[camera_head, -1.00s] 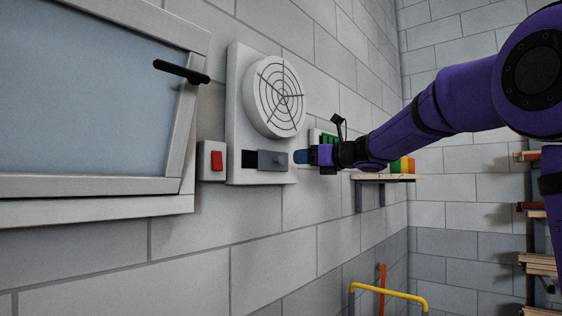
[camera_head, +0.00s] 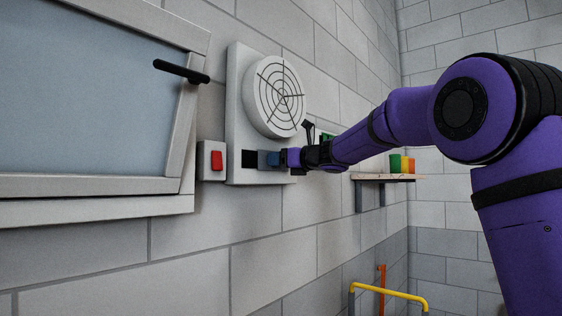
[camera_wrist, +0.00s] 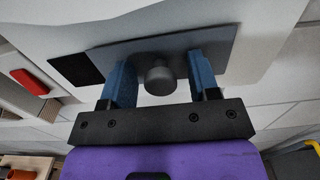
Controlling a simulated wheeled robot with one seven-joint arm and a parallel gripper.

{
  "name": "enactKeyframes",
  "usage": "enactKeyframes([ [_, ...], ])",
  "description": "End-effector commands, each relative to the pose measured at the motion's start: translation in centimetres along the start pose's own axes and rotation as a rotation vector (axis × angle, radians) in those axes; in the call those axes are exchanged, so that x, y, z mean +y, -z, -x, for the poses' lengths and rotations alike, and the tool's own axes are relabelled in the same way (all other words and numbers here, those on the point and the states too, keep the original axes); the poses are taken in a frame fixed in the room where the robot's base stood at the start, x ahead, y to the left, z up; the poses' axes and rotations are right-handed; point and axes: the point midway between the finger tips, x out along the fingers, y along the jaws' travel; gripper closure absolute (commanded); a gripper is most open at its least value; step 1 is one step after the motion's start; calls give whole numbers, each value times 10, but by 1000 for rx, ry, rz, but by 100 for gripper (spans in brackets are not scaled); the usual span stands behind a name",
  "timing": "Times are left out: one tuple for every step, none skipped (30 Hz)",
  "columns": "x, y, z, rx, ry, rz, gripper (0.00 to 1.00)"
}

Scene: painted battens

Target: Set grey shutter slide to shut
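The grey shutter slide (camera_wrist: 145,50) is a flat plate with a round grey knob (camera_wrist: 160,78), set in the white vent panel (camera_head: 237,110). A dark opening (camera_head: 249,159) shows to the left of the slide; it also shows in the wrist view (camera_wrist: 75,69). My gripper (camera_head: 270,159) is at the slide and covers most of it in the head view. In the wrist view my gripper (camera_wrist: 160,65) is open, with one blue finger on each side of the knob and gaps between knob and fingers. Whether the fingertips touch the plate I cannot tell.
A round vent grille (camera_head: 275,97) sits just above the slide. A red switch (camera_head: 216,160) on a white box is left of the panel, beside a framed window (camera_head: 90,95) with a black handle (camera_head: 181,71). A shelf (camera_head: 383,177) and yellow rail (camera_head: 388,292) are to the right.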

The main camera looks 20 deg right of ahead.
Motion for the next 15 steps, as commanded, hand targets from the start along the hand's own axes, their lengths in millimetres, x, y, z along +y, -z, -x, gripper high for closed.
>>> enactKeyframes([
  [0,0,0,0,0,0,55],
  [0,0,0,0,0,0,62],
  [0,0,0,0,0,0,71],
  [0,0,0,0,0,0,78],
  [0,0,0,0,0,0,85],
  [0,0,0,0,0,0,94],
  [0,0,0,0,0,0,100],
  [0,0,0,0,0,0,100],
  [0,0,0,0,0,0,100],
  [1,0,0,0,0,0,100],
  [2,0,0,0,-1,0,100],
  [7,-1,0,-1,-2,0,100],
  [11,-1,0,-1,-2,0,100],
  [17,-1,0,-1,-2,-1,100],
  [26,-1,0,-1,-4,-1,100],
])
